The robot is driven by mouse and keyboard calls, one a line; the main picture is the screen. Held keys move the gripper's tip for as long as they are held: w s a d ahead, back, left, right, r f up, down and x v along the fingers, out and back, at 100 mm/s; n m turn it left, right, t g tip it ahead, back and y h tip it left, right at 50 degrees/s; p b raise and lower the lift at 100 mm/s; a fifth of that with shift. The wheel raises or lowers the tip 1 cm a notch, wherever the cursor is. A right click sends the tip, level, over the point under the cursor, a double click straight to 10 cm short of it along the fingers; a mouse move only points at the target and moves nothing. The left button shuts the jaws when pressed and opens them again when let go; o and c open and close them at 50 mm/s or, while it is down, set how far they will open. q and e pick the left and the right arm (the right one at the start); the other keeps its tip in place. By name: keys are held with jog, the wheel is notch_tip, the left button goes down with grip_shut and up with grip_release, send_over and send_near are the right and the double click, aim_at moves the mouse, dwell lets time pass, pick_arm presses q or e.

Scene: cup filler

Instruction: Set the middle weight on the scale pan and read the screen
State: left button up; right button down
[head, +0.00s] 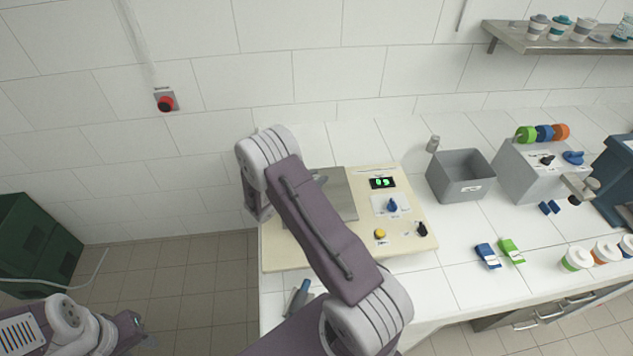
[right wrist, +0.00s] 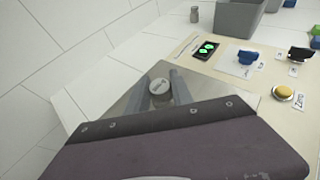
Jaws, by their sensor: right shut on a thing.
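My right gripper (right wrist: 160,92) is shut on a small round metal weight (right wrist: 159,86), with a finger on each side of it. The weight is at the metal scale pan (right wrist: 127,102); I cannot tell whether it rests on it. In the head view my right arm hides the weight and part of the pan (head: 343,190). The small dark screen (head: 383,183) shows green digits, which look like 05 with an unclear point; it also shows in the right wrist view (right wrist: 207,49). My left gripper (head: 143,335) is low at the left, its jaws too unclear to judge.
The cream panel has a blue knob (head: 392,205) and a yellow button (head: 380,233). A small metal cylinder (head: 433,144) stands beside a grey bin (head: 460,176). A blue-handled thing (head: 298,297) lies near the counter's front. Blue and green packets (head: 487,255) lie to the right.

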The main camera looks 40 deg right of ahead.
notch_tip(320, 180, down, 2)
jog(key=shift+d+f, duration=0.1)
jog(key=shift+f, duration=0.15)
